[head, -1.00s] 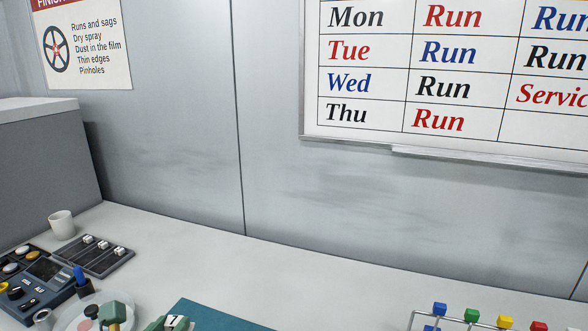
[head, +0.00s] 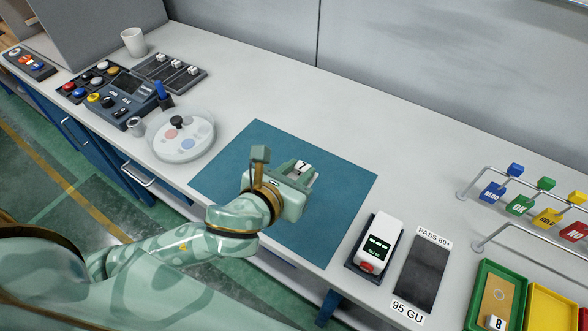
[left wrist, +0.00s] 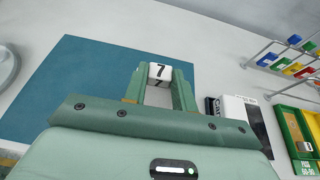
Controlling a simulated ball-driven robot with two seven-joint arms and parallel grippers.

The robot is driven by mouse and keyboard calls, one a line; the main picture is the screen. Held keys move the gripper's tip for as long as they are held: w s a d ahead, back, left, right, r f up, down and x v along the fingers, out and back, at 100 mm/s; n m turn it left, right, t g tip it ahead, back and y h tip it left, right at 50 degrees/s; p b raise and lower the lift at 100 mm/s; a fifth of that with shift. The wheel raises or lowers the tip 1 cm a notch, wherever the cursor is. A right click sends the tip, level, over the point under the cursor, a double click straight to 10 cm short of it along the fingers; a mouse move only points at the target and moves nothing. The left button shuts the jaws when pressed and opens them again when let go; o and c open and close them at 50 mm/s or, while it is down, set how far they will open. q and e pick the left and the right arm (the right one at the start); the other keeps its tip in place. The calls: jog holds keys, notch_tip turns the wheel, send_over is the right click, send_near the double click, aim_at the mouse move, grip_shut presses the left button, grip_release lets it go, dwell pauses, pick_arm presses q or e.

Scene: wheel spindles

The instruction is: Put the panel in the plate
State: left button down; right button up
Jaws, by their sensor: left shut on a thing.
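The panel (head: 301,166) is a small white block marked with a black 7. My left gripper (head: 303,172) is shut on it and holds it over the blue-green mat (head: 335,205). In the left wrist view the panel (left wrist: 160,72) sits between the two green fingers, its 7 showing. What I take for the plate is a round pale dish (head: 184,150) left of the mat, with coloured round spots and a dark knob-like piece on it. The panel is apart from the dish, to its right. My right gripper is not in view.
A small cup (head: 136,127) and a blue-topped holder (head: 163,95) stand beside the dish. A control box (head: 128,90) is behind. Right of the mat are a white meter (head: 380,243), a dark pad (head: 423,272), a green tray (head: 483,290) and a wire rack (head: 480,182).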

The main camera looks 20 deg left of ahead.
pick_arm(q)
jog(key=w+a+f+b, duration=0.1)
jog(key=w+a+f, duration=0.1)
jog(key=w+f, duration=0.1)
jog(key=w+a+f+b, duration=0.1)
jog(key=w+f+b, duration=0.1)
jog(key=w, duration=0.3)
jog(key=w+a+f+b, duration=0.2)
jog(key=w+f, duration=0.1)
jog(key=w, duration=0.1)
jog(key=shift+a+f, duration=0.35)
jog(key=shift+f, duration=0.05)
jog(key=f+b, duration=0.1)
jog(key=f, duration=0.1)
jog(key=f+b, duration=0.1)
jog(key=f, duration=0.1)
jog(key=shift+w+a+b, duration=0.15)
jog(key=shift+w+b, duration=0.1)
jog(key=shift+b, duration=0.05)
jog(key=shift+r, duration=0.15)
jog(key=c, duration=1.1)
grip_release()
jog(key=shift+c, duration=0.2)
